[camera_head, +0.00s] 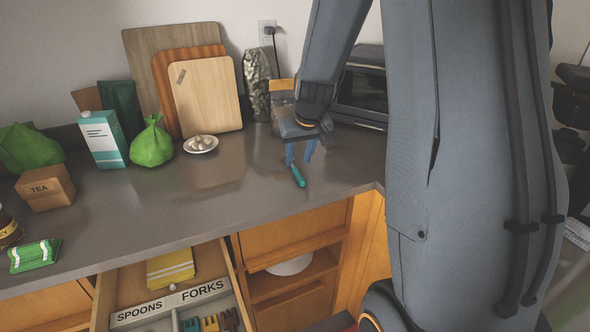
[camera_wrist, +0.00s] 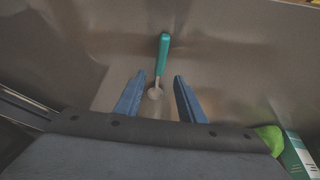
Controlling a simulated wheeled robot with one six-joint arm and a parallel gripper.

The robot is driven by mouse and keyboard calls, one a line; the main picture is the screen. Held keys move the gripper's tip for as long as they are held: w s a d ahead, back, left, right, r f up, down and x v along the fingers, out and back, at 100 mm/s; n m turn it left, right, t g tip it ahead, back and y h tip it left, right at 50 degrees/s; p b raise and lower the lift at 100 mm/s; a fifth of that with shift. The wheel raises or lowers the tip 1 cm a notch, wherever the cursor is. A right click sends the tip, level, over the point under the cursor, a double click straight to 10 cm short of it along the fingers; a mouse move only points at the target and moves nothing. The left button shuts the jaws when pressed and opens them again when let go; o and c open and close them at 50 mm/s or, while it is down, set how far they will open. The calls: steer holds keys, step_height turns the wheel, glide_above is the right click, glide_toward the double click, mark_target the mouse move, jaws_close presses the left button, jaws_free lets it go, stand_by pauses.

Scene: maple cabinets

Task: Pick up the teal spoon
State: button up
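The teal spoon lies on the grey countertop. Its teal handle (camera_head: 298,176) shows in the head view, just beyond my gripper's fingers. In the wrist view the spoon's teal handle (camera_wrist: 163,54) points away from me, and its metal bowl lies between the two blue fingers. My gripper (camera_head: 299,158) is above the counter with its fingers pointing down. In the wrist view my gripper (camera_wrist: 155,90) is open, with a gap on each side of the spoon. I cannot tell exactly how high the fingertips are above the counter.
An open drawer (camera_head: 172,302) labelled spoons and forks sticks out below the counter. A plate of garlic-like bulbs (camera_head: 201,144), a green bag (camera_head: 152,145), cutting boards (camera_head: 207,97) and a toaster oven (camera_head: 362,92) stand behind. The counter (camera_head: 200,195) around the spoon is clear.

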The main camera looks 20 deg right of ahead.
mark_target(296, 170)
steer(key=shift+p+x, duration=0.75)
steer(key=shift+x, duration=1.7)
jaws_close()
